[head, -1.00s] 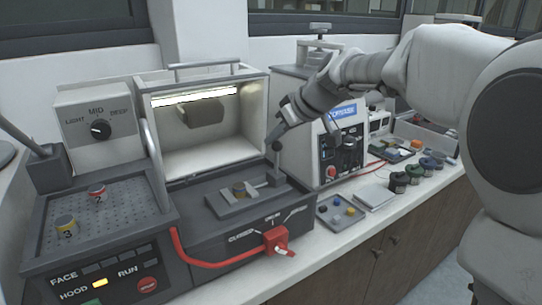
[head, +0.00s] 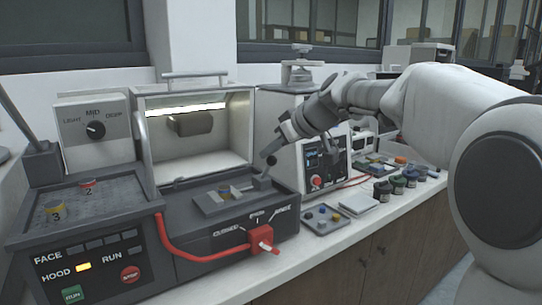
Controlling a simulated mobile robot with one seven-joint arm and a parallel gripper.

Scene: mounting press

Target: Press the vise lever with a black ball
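The vise lever (head: 264,173) with its black ball (head: 271,159) stands at the back right of the vise (head: 210,204) in the open-hooded chamber. It looks short and tilted to the right. A small blue and yellow puck (head: 225,191) sits in the vise. My gripper (head: 272,150) points down and to the left, with its tip right at the black ball. I cannot tell whether it touches the ball or whether its fingers are apart.
A red handle (head: 262,240) sticks out of the chamber's front. Pucks 2 (head: 88,188) and 3 (head: 54,211) stand on the left plate. A small tray (head: 325,219) and several dark jars lie to the right.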

